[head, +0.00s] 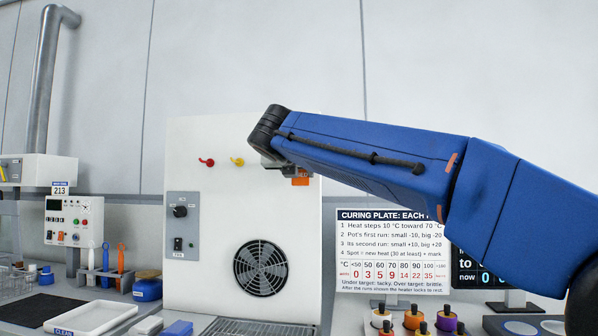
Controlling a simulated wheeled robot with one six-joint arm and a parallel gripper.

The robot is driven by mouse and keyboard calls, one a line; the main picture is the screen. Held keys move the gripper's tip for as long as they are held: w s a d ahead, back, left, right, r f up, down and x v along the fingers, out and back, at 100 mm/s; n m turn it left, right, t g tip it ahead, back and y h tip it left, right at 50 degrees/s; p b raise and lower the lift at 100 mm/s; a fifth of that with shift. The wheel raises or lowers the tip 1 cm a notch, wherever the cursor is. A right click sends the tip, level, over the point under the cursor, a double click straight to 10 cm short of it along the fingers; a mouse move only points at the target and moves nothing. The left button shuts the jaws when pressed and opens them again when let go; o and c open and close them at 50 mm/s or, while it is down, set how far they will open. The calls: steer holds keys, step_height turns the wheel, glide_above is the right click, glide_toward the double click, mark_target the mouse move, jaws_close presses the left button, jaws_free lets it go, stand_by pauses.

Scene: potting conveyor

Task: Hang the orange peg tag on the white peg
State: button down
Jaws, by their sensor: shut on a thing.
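The orange peg tag (300,181) shows as a small orange piece just under my arm, in front of the right side of the white panel. My gripper (278,167) is shut on the tag and is mostly hidden by my blue arm. A red peg (207,162) and a yellow peg (237,161) stick out of the panel to the left of my gripper. I cannot see the white peg; my arm and gripper cover part of the panel's upper right. I cannot tell whether the tag touches a peg.
The white panel (215,260) carries a grey switch box (182,212) and a round fan grille (260,268). A printed chart (390,250) stands to the right, with several coloured pots in front. A white tray (92,318) and a blue jar (147,287) are at the lower left.

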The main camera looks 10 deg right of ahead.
stand_by(0.4)
steer(key=c, duration=1)
jaws_free()
steer(key=v, duration=1.7)
steer(key=shift+s, duration=0.2)
steer(key=s+d+f+m+g, duration=0.2)
steer(key=d+f+m, duration=0.35)
steer(key=f, duration=0.45)
steer(key=s+d+f+m+g+y, duration=0.1)
steer(key=s+d+f+m+g, duration=0.2)
steer(key=d+f, duration=0.5)
steer(key=s+d+f+m+g, duration=0.15)
steer(key=d+f+m, duration=0.35)
steer(key=f, duration=0.7)
steer(key=s+d+f+m+g+y, duration=0.1)
steer(key=s+f+m, duration=0.5)
steer(key=f, duration=0.3)
steer(key=s+d+f+m+g+y, duration=0.1)
steer(key=s+f+m, duration=0.5)
steer(key=f, duration=0.4)
steer(key=s+d+f+m+g+y, duration=0.1)
steer(key=s+f+m, duration=0.5)
steer(key=f, duration=0.3)
steer(key=shift+s+d+f+m+g+y, duration=0.15)
steer(key=shift+d+m+g+y, duration=0.1)
steer(key=shift+m+y, duration=0.2)
